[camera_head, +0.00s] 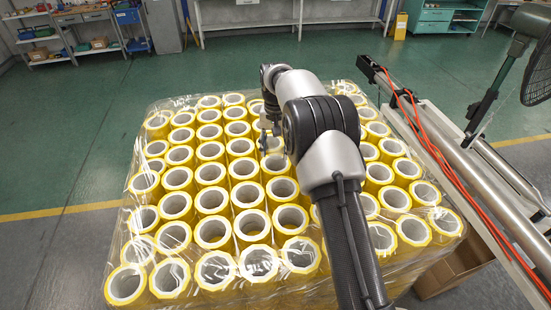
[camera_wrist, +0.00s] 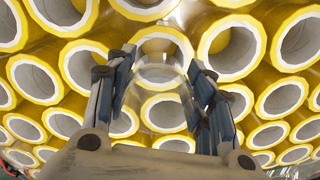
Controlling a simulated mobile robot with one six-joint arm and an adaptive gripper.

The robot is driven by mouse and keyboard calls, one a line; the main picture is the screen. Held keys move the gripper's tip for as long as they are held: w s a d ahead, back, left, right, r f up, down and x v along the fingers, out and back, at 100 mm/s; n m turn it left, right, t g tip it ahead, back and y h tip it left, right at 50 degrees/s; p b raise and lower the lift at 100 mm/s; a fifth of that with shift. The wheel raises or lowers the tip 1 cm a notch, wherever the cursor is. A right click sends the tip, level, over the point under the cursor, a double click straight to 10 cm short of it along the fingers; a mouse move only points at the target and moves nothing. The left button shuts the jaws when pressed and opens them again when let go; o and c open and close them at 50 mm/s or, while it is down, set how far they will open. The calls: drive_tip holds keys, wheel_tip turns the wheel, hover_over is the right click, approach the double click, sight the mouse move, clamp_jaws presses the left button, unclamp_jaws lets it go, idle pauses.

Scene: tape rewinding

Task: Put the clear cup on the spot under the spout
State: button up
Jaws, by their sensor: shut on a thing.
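My gripper (camera_wrist: 163,80) is shut on a clear cup (camera_wrist: 161,98) in the wrist view. The cup is see-through, sits between the two blue-padded fingers, and yellow rolls show through it. In the head view my gripper (camera_head: 266,136) hangs above the pack of rolls, partly hidden by my arm. The cup is too small and faint to make out clearly there. No spout and no spot under one can be seen in either view.
A wrapped pack of yellow-rimmed tape rolls (camera_head: 213,200) fills the middle. A machine rail with orange hoses (camera_head: 440,150) runs along the right, with a fan (camera_head: 538,70) beyond it. A cardboard box (camera_head: 455,272) stands lower right. Green floor (camera_head: 60,140) is clear at left.

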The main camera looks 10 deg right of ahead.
sight(275, 158)
drive_tip(key=shift+f, duration=2.3)
drive_tip(key=shift+f, duration=0.2)
drive_tip(key=o, duration=0.9)
drive_tip(key=shift+r, duration=0.1)
